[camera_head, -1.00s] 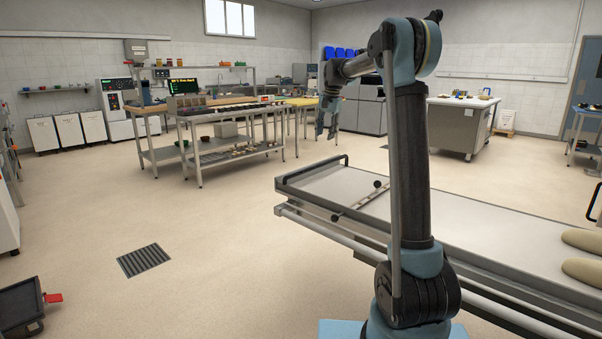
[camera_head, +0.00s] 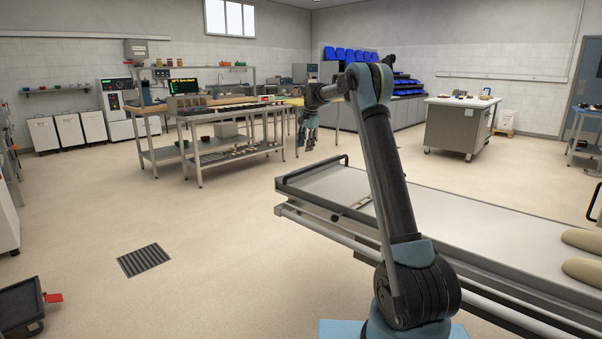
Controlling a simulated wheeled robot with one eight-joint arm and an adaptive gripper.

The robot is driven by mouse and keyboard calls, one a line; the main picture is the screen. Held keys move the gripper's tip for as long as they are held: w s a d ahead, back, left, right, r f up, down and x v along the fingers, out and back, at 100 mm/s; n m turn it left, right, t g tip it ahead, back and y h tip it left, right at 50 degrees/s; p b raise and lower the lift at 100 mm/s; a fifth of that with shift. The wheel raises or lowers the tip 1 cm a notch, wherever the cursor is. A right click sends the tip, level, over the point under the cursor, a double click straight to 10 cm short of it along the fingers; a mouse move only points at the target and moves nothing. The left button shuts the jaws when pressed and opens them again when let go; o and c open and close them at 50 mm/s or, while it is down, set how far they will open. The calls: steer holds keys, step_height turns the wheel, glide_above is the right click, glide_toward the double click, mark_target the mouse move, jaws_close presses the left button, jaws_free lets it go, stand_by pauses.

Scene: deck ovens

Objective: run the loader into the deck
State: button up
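The loader (camera_head: 325,181) is a long pale tray on a metal frame, running from the middle of the view to the right edge. A dark handle bar (camera_head: 312,168) stands at its far left end. Two pale dough loaves (camera_head: 583,268) lie on it at the right. My arm stands in front of the loader and hides part of its bed and crossbar. My gripper (camera_head: 306,140) hangs in the air beyond the handle end, apart from it. It is small and dark here, and its fingers cannot be made out clearly. The deck opening is not in view.
A steel worktable (camera_head: 230,150) stands at the back left, and a white-topped counter (camera_head: 456,128) at the back right. A floor drain (camera_head: 144,260) and a dark wheeled cart (camera_head: 20,306) are at the left. The floor between is clear.

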steer(key=f, duration=0.4)
steer(key=w+a+f, duration=0.1)
steer(key=f, duration=0.4)
steer(key=a+f, duration=0.1)
steer(key=f, duration=0.3)
steer(key=shift+w+f, duration=0.3)
steer(key=shift+f, duration=0.05)
steer(key=shift+c, duration=0.3)
jaws_close()
